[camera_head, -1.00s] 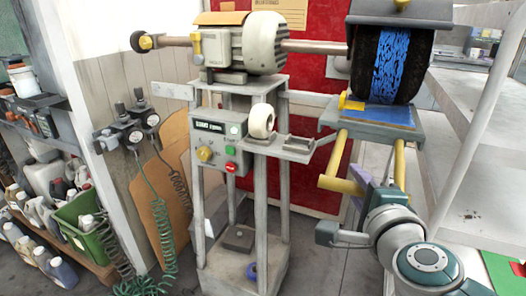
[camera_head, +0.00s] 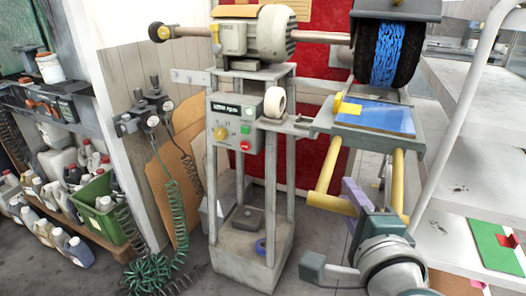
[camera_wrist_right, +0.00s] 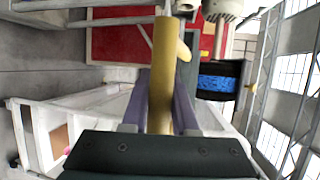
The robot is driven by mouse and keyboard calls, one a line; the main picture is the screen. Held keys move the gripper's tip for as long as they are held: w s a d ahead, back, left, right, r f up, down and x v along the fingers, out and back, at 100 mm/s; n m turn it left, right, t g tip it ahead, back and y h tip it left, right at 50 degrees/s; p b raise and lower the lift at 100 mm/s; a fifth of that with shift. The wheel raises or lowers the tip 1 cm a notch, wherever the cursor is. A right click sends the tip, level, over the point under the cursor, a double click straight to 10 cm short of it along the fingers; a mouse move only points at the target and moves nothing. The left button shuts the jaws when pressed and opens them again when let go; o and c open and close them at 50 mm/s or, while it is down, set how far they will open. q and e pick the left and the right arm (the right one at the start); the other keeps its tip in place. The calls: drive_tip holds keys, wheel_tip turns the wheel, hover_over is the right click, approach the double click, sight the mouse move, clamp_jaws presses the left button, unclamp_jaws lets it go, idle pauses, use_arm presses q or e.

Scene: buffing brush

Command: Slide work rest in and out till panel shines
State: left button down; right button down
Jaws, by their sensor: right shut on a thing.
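The work rest (camera_head: 322,124) is a grey tray on the right of the machine, with a blue panel (camera_head: 385,119) on it and a yellow clamp (camera_head: 346,108) at the panel's left. The panel lies mostly in front of and below the black and blue buffing brush (camera_head: 386,55), a gap showing between them. Yellow bars (camera_head: 397,180) run from the rest to a yellow crossbar handle (camera_head: 331,203). My right gripper (camera_head: 355,195) has purple fingers and is shut on the handle. The wrist view shows the yellow bar between the fingers (camera_wrist_right: 162,100). My left gripper is out of view.
The machine's control box (camera_head: 235,130) and white wheel (camera_head: 275,102) stand left of the rest. A grey bench (camera_head: 475,140) and a slanted white post (camera_head: 455,125) are close on the right. Green coiled hoses (camera_head: 165,230) hang at left. Open floor lies in front.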

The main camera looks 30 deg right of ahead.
drive_tip(key=c, duration=0.7)
unclamp_jaws()
drive_tip(key=v, duration=1)
